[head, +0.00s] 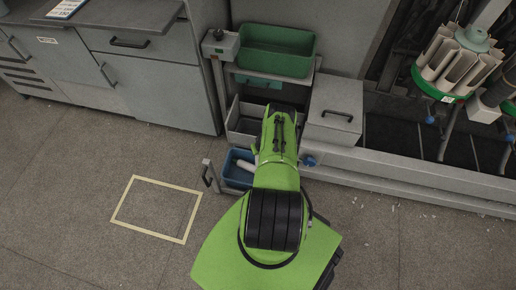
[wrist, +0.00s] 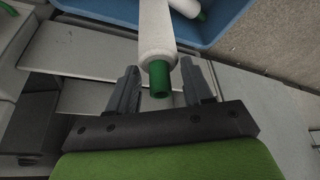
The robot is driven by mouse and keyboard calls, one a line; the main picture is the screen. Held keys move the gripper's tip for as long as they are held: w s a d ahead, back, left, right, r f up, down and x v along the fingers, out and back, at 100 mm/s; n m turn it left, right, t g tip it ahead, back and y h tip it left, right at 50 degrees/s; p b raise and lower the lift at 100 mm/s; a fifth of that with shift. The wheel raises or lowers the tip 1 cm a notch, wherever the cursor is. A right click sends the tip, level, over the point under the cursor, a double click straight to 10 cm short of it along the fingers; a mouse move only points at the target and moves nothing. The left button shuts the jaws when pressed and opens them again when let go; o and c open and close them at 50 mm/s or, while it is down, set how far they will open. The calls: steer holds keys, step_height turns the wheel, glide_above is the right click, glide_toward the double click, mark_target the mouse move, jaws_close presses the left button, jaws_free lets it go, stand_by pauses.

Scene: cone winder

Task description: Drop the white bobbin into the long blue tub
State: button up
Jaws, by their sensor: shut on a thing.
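My gripper (wrist: 160,88) is shut on a white bobbin (wrist: 155,28) with a green end, which sits between the two fingers in the wrist view. The bobbin's white body points away from the fingers, toward the blue tub (wrist: 226,22), and overlaps its near rim in the picture. Another white bobbin with a green end (wrist: 186,7) lies inside that tub. In the head view the blue tub (head: 236,180) is low on the rack, partly hidden by my arm, with a white tube (head: 243,165) showing at it. My gripper's fingers are hidden there.
A green bin (head: 275,50) is on top of the rack, with a grey bin (head: 240,122) below. A grey lidded box (head: 335,108) stands to the right. A carousel of white cones (head: 458,62) is at upper right. The floor around the yellow outline (head: 157,208) is clear.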

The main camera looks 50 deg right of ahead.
step_height(320, 180, down, 3)
steer(key=shift+f+b, duration=0.1)
steer(key=shift+b, duration=0.75)
steer(key=o, duration=1)
steer(key=p+v, duration=0.8)
steer(key=v, duration=0.8)
steer(key=shift+w, duration=0.1)
